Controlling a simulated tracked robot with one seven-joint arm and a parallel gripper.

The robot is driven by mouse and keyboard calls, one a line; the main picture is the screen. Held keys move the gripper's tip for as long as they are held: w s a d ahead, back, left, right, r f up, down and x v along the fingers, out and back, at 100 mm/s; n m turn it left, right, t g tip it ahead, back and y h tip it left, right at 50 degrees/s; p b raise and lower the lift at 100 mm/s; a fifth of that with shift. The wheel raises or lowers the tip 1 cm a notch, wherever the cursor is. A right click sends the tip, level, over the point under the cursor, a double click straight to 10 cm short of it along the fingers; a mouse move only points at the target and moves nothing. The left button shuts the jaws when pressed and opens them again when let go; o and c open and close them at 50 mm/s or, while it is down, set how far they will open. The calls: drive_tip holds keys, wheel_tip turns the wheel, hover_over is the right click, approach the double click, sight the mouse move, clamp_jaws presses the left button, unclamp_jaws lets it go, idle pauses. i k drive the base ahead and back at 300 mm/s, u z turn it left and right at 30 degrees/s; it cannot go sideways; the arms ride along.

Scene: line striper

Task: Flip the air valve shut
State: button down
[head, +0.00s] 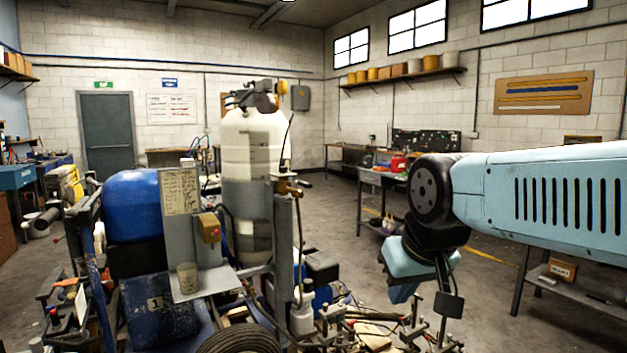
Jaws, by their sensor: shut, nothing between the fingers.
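The line striper stands left of centre, with a white tank (250,150), a blue drum (132,205) and a grey post (283,240). A small brass-coloured fitting (287,187) with a short dark lever pointing right sits at the top of the post. It looks like the air valve, but it is too small to tell its setting. My light-blue arm (545,195) comes in from the right and bends down at a black joint, well right of the fitting and apart from it. Its light-blue lower part shows below the joint; I cannot make out any gripper fingers.
Hoses, rods and clamps crowd the striper's lower right. A bench (380,180) and shelf unit (570,275) stand to the right. Open floor (335,225) lies behind the striper.

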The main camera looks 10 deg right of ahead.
sight(306, 184)
drive_tip(key=u, duration=0.1)
drive_tip(key=i, duration=0.95)
drive_tip(key=z, duration=0.1)
